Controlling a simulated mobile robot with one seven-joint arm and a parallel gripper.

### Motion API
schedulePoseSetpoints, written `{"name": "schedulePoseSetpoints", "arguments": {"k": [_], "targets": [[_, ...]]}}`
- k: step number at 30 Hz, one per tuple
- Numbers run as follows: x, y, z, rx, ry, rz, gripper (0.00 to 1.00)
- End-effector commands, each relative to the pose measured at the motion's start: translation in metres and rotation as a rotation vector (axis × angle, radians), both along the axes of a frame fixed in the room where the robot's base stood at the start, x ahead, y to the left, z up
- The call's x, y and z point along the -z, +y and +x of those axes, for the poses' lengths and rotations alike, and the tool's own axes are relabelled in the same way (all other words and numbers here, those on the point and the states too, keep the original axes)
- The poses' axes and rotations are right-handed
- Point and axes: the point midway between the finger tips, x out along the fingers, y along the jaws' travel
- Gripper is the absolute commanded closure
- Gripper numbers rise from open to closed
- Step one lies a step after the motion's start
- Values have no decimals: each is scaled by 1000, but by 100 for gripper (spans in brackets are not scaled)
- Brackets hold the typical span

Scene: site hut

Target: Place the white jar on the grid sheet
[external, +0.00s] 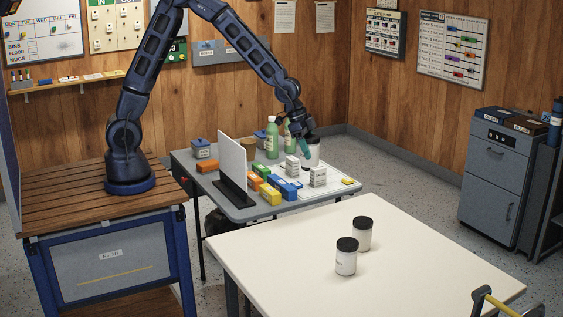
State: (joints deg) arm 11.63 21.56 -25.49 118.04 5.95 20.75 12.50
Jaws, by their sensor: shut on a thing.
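My gripper (307,146) is at the right part of the grey table, shut on a white jar (313,158) with a dark lid. The gripper partly covers this jar, and I cannot tell whether its base touches anything. Two more white jars with black lids, a front one (345,262) and a rear one (362,236), stand upright on the cream table in the foreground. A pale flat patch (331,189) lies at the right end of the grey table, partly hidden by small boxes. I cannot make out grid lines on it.
Green bottles (271,138), grey-white cartons (318,177) and blue, yellow and orange blocks (270,194) crowd the grey table (252,213) near my gripper. A white upright panel (232,166) stands at its front left. Most of the cream table (430,268) is clear.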

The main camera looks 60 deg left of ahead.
Motion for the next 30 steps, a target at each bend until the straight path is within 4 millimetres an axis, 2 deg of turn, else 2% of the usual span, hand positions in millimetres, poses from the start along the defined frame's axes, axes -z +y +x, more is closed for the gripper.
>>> {"name": "schedulePoseSetpoints", "arguments": {"k": [1,3,11,15,24,30], "targets": [[0,12,23,-25,-1,-2,75],[0,27,49,-52,0,-2,75],[-1,96,140,-148,-1,-2,75],[0,140,183,-200,-2,-1,75],[5,240,256,-300,-3,3,75],[7,283,280,-338,-3,6,75]]}}
